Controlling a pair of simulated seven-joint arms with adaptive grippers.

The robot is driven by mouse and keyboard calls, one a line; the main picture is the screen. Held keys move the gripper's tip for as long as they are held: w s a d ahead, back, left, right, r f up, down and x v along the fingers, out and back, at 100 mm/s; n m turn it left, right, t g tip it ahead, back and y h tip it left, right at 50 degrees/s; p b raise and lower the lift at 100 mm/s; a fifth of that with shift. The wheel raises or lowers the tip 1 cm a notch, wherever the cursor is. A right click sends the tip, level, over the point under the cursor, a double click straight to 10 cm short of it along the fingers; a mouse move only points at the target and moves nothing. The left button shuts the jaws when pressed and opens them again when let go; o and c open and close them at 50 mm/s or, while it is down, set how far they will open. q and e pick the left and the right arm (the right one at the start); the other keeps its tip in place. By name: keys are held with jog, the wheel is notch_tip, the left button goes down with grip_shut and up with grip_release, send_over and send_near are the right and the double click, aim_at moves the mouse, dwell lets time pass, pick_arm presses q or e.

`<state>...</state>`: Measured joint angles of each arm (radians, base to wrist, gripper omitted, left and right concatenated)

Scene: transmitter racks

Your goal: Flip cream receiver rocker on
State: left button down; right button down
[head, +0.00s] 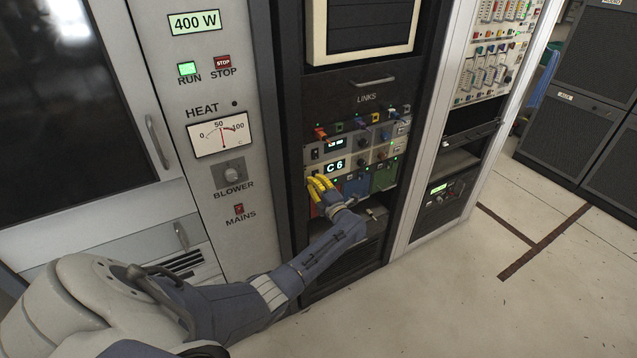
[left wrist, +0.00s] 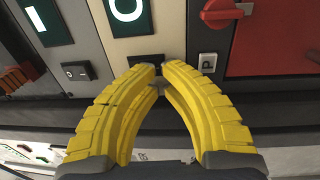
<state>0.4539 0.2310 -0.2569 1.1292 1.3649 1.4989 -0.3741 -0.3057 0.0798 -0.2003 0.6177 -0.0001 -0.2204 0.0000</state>
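The cream receiver (head: 364,160) sits in the dark rack under a grey unit in the head view, its green display reading C 6. In the left wrist view its cream panel (left wrist: 116,45) carries a black rocker (left wrist: 143,59), partly hidden behind my yellow fingertips; I cannot tell which way it is tipped. My left gripper (head: 314,180) is at the receiver's lower left. In the left wrist view the left gripper (left wrist: 159,69) has its two tips brought together right at the rocker, with nothing held. Contact is not clear. My right gripper is not in view.
A similar rocker (left wrist: 75,71) marked I and O is on the neighbouring grey panel. A drawer (head: 363,93) labelled LINKS is above the receivers. Open floor (head: 470,290) lies to the right.

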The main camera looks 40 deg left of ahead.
pick_arm(q)
jog(key=v, duration=1.4)
dwell(0.4)
